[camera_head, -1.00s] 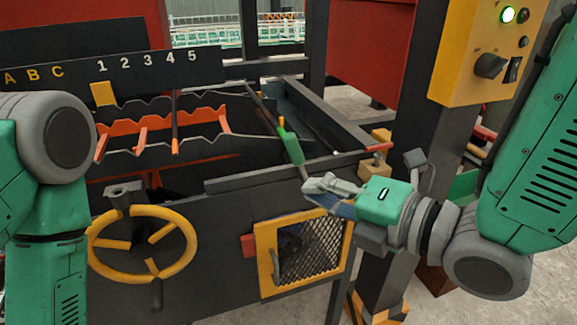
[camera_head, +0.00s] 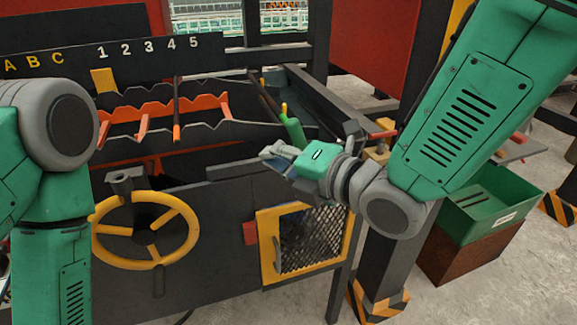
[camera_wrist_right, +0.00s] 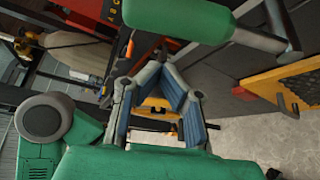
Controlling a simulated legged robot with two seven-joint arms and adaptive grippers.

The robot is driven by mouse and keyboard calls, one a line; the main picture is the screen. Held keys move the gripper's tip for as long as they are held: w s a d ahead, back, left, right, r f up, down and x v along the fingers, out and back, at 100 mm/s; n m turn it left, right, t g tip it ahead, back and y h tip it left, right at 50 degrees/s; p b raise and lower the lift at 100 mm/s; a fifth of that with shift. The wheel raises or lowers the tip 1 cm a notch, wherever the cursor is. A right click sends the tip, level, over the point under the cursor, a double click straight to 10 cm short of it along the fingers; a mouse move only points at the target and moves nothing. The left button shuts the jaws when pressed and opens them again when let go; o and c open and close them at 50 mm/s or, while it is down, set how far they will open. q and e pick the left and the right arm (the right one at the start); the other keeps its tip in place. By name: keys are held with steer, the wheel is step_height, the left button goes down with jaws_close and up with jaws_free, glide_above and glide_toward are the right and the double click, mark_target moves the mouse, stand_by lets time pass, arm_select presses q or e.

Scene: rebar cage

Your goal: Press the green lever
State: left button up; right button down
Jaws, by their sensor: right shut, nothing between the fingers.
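The green lever (camera_head: 293,132) is a slanted green handle with a yellow piece at its upper end, at the right part of the dark machine. My right gripper (camera_head: 264,152) is shut and empty, its fingertips pointing left, just below and left of the lever. The gripper's green body overlaps the lever's lower end in the head view, so I cannot tell if they touch. In the right wrist view a large green cylinder, likely the lever (camera_wrist_right: 180,18), lies across the top, beyond the shut fingertips (camera_wrist_right: 160,62). My left arm shows at the left, but its gripper does not.
A yellow handwheel (camera_head: 145,262) and a yellow-framed mesh door (camera_head: 312,240) are on the machine front. A notched rack (camera_head: 205,116) lies behind. A green bin (camera_head: 500,222) stands on the right. A dark post with striped base (camera_head: 380,295) stands near my right arm.

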mark_target(294, 144)
arm_select(q)
steer(key=shift+d+r, duration=0.15)
arm_select(e)
steer(key=d, duration=0.1)
steer(key=w+d+r, duration=0.1)
steer(key=d, duration=0.1)
steer(key=shift+w, duration=0.15)
arm_select(q)
steer(key=shift+s, duration=0.1)
arm_select(e)
steer(key=shift+a+r, duration=0.1)
steer(key=shift+a, duration=0.05)
arm_select(q)
steer(key=shift+s+d+f, duration=0.1)
steer(key=shift+s+f, duration=0.1)
steer(key=shift+s, duration=0.3)
arm_select(e)
steer(key=shift+w+d+r+m, duration=0.1)
steer(key=shift+d+r+m, duration=0.05)
steer(key=shift+d+m, duration=0.2)
